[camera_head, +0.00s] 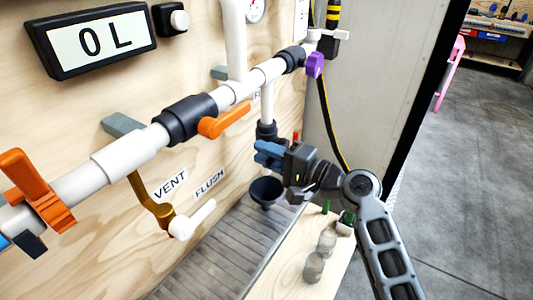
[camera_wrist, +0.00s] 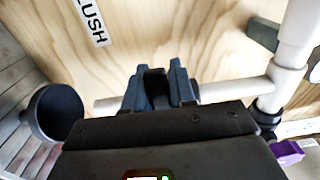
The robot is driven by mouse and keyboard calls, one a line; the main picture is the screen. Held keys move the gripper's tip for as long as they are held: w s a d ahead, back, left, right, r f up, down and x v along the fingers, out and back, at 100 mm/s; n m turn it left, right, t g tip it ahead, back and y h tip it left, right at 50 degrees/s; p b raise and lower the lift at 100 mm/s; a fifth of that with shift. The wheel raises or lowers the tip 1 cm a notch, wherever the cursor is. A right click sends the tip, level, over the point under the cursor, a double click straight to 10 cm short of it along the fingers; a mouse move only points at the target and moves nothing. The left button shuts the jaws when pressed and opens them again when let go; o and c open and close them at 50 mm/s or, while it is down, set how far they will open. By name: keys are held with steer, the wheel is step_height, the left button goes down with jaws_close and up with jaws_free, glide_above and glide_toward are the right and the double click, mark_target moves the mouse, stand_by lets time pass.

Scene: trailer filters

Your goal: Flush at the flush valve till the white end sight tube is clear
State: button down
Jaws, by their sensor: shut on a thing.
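My gripper (camera_head: 268,154) has its blue-grey fingers closed at the valve on the down-pipe by the FLUSH label (camera_head: 209,183). In the wrist view the fingers (camera_wrist: 160,88) stand on both sides of a dark part (camera_wrist: 155,82), which looks like the flush valve; its handle is mostly hidden. A white tube end (camera_wrist: 106,104) comes out past the fingers, towards the black funnel (camera_wrist: 57,112). It looks plain white; I cannot tell what is inside it. In the head view the funnel (camera_head: 266,191) sits below my gripper. The display (camera_head: 91,38) reads 0 L.
An orange lever (camera_head: 224,120) sits on the main white pipe, with another orange handle (camera_head: 38,190) at left and a purple handle (camera_head: 315,65) beyond. A brass vent elbow with a white end (camera_head: 192,220) juts out. Glass jars (camera_head: 315,266) stand below my arm. Floor at right is clear.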

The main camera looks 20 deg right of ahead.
steer(key=shift+r, duration=0.15)
steer(key=r+m+p, duration=0.1)
steer(key=m+p, duration=0.1)
steer(key=p, duration=0.1)
steer(key=r+m+p, duration=0.1)
steer(key=m+p, duration=0.2)
steer(key=d+r+m+p, duration=0.1)
steer(key=m+p, duration=0.1)
steer(key=p, duration=0.1)
steer(key=shift+w+m, duration=0.3)
stand_by(0.3)
steer(key=c, duration=1)
jaws_free()
steer(key=shift+r, duration=0.1)
